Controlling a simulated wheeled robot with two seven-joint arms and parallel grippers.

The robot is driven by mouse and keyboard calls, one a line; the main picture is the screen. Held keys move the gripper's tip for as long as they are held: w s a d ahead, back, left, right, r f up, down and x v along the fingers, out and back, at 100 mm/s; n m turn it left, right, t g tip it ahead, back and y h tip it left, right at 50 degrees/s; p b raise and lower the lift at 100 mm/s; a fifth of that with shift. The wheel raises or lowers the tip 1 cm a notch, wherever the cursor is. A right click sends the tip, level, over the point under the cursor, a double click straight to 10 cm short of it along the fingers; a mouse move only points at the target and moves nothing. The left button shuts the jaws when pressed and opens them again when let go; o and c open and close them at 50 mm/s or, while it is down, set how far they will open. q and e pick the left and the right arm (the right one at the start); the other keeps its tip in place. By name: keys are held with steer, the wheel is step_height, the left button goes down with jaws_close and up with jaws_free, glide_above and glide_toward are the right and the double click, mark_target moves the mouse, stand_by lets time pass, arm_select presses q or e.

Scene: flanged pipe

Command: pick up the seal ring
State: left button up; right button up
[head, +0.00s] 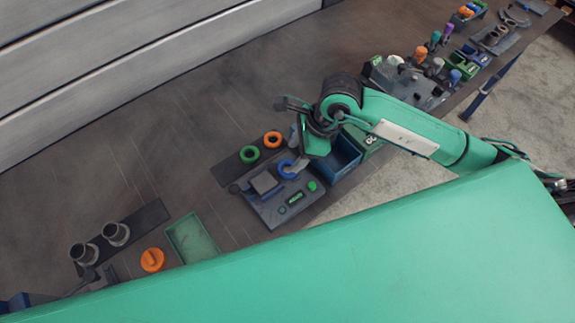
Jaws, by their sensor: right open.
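Three rings lie on the bench, and I cannot tell which one is the seal ring. A green ring (249,154) and an orange ring (272,139) lie on a dark mat (232,168). A blue ring (287,169) lies at the upper edge of a grey tray (267,212). My right gripper (298,142) is open, just right of the orange ring and above the blue ring. It appears apart from the rings. Its fingers are small and partly hidden by the wrist. My left gripper is out of view.
A blue bin (338,158) stands just right of the grey tray. At left are two grey flanged pipes (115,234), an orange round part (152,260) and a green tray (193,239). More cluttered trays line the bench at upper right. The bench's left middle is clear.

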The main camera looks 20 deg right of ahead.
mark_target(287, 168)
steer(key=shift+a+f+p, duration=0.25)
steer(key=shift+f+p, duration=0.1)
steer(key=shift+f, duration=0.2)
steer(key=p+x, duration=0.1)
steer(key=x, duration=0.2)
steer(key=shift+s+f, duration=0.1)
steer(key=shift+f, duration=0.2)
steer(key=shift+a+f, duration=0.1)
steer(key=shift+f, duration=0.25)
steer(key=shift+c, duration=0.4)
steer(key=c, duration=0.5)
